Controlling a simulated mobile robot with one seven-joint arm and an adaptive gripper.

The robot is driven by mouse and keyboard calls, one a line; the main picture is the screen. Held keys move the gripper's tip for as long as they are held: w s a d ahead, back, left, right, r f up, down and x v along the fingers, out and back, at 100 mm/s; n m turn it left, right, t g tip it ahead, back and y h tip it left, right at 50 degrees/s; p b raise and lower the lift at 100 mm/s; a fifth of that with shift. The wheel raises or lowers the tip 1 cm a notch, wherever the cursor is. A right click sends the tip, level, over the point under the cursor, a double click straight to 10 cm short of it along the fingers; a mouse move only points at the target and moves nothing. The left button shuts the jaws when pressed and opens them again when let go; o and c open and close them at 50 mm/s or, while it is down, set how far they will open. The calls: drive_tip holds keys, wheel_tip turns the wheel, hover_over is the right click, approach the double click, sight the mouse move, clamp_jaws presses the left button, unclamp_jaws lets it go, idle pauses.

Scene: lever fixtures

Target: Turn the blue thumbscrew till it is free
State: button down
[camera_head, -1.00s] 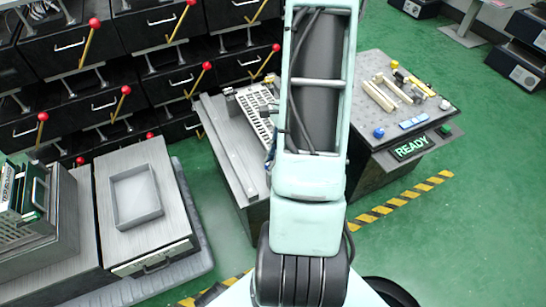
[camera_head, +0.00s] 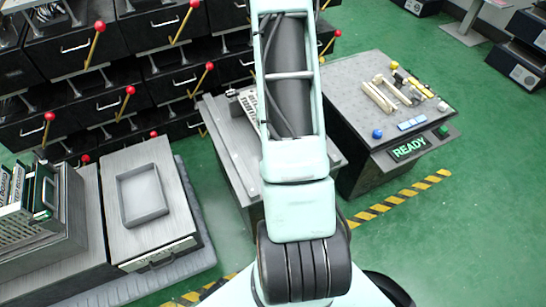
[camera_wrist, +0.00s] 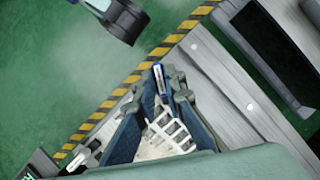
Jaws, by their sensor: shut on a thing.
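In the wrist view my gripper (camera_wrist: 163,92) reaches over the grey metal bench, with its fingers closed around a small blue and white piece. I take this piece to be the blue thumbscrew (camera_wrist: 160,78); it is small and partly covered by the fingers, so its shape and thread are not clear. A white slotted rack (camera_wrist: 160,143) shows between and below the fingers. In the head view a bit of the rack (camera_head: 248,106) shows left of my arm. My arm hides the gripper and thumbscrew there.
The grey bench (camera_head: 228,148) stands behind my arm. To its right is a table (camera_head: 345,90) with loose parts and a READY sign (camera_head: 408,148). At left are an empty grey tray (camera_head: 143,194) and a box of boards (camera_head: 40,225). Red-knobbed levers (camera_head: 96,42) stand behind.

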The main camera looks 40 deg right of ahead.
drive_tip(key=n+h, duration=0.1)
drive_tip(key=n, duration=0.2)
drive_tip(key=n+h+p, duration=0.1)
drive_tip(key=n, duration=0.1)
drive_tip(key=shift+w+a+n+g, duration=0.1)
drive_tip(key=shift+a+n+g, duration=0.05)
drive_tip(key=shift+n+g, duration=0.25)
idle(0.4)
drive_tip(key=c, duration=2)
unclamp_jaws()
drive_tip(key=v, duration=1.2)
drive_tip(key=shift+w, duration=0.1)
